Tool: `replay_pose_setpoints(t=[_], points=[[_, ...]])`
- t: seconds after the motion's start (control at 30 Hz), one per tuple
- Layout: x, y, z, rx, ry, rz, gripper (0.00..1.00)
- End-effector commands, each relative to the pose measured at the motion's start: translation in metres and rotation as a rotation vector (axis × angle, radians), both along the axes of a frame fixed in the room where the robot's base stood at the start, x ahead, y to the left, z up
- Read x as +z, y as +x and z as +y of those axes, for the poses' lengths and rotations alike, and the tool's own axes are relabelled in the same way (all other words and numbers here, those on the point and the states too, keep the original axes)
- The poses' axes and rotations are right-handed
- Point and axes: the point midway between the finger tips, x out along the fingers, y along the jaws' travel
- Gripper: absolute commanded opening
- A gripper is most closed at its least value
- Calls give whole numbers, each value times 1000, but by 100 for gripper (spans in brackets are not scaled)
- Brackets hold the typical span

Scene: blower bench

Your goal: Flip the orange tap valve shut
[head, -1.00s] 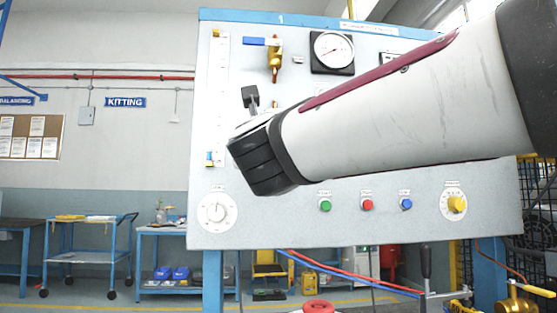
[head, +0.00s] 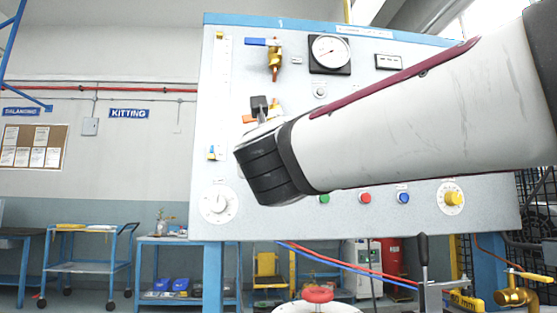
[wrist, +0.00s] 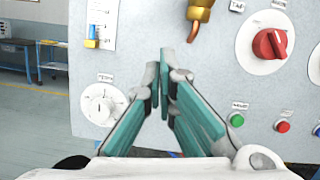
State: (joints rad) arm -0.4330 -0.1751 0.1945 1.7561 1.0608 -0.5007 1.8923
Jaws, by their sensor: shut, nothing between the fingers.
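The orange tap valve is mostly hidden behind my arm in the head view. Its orange lever (head: 249,118) shows just above my black wrist joint, and a bit of the body shows beside it. In the wrist view, only the lower brass end of a tap (wrist: 198,18) shows at the top edge, probably this valve. My gripper (wrist: 162,75) has its teal fingers together at the tips, with nothing between them. In the wrist picture the fingertips are below and left of the brass end. I cannot tell whether they touch the panel. My arm hides most of the gripper in the head view.
A blue-lever tap (head: 275,58) and a pressure gauge (head: 330,51) are higher on the grey panel (head: 300,222). A white dial (head: 217,203), push buttons and a red knob (wrist: 269,44) are nearby. A red handwheel (head: 317,295) and a black-handled lever (head: 423,250) stand low in front.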

Motion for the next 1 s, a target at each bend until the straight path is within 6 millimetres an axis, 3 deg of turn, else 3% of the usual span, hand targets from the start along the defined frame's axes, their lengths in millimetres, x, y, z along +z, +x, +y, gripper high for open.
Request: replay_pose_setpoints(t=[0.03, 0.2, 0.4, 1.0], points=[[2, -14, -3, 0, 1, -6, 0], [-6, -46, -10, 1, 1, -5, 0], [-12, -70, -15, 1, 2, -4, 0], [-15, -76, -16, 0, 2, -3, 0]])
